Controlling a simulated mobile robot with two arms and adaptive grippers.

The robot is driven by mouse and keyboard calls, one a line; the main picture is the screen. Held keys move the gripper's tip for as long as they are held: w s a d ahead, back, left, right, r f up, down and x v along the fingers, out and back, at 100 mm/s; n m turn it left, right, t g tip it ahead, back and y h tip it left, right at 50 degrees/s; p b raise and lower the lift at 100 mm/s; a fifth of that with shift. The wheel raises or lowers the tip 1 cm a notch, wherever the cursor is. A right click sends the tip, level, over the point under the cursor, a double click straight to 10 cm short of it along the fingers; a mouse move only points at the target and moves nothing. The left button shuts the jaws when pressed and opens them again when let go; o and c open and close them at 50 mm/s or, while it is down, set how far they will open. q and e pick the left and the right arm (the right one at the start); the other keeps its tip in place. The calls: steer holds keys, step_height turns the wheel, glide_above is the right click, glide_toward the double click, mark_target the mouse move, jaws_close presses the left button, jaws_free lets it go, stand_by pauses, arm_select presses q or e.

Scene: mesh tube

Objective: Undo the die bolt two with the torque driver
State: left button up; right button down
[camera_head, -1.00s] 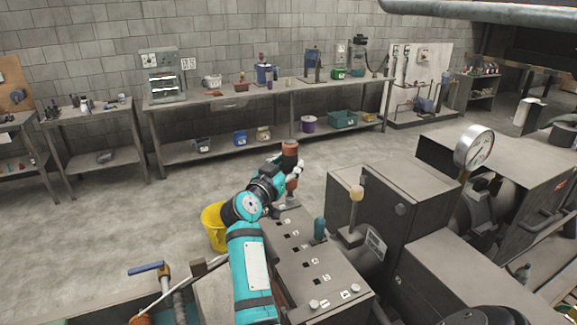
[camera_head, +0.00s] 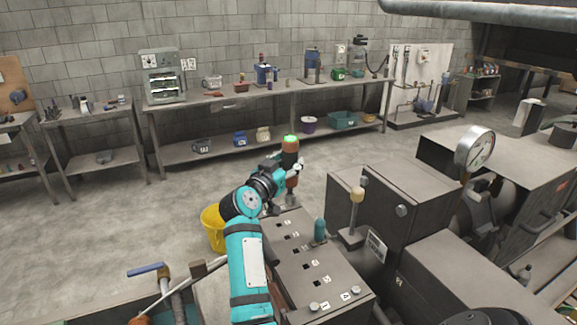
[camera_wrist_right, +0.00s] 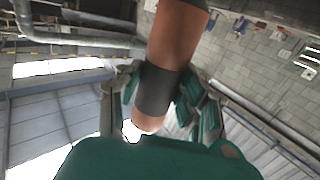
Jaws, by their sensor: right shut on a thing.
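The torque driver (camera_head: 290,160) is an orange-brown cylinder with a dark band, standing upright over the far end of the grey die block (camera_head: 305,268). Its top glows green. My right gripper (camera_head: 293,170) is shut around its body; the driver also fills the middle of the right wrist view (camera_wrist_right: 172,45), between the fingers. The driver's lower end reaches down to the block's far end; the bolt under it is hidden, so I cannot tell its number. Two silver bolt heads (camera_head: 314,306) show at the block's near end, beside small number labels. My left gripper is not in view.
A grey machine with a pressure gauge (camera_head: 474,148) fills the right. A yellow bucket (camera_head: 213,228) stands on the floor at left. Workbenches line the back wall.

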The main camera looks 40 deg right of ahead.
mark_target(286, 146)
steer(key=shift+r, duration=2.6)
steer(key=shift+f, duration=0.1)
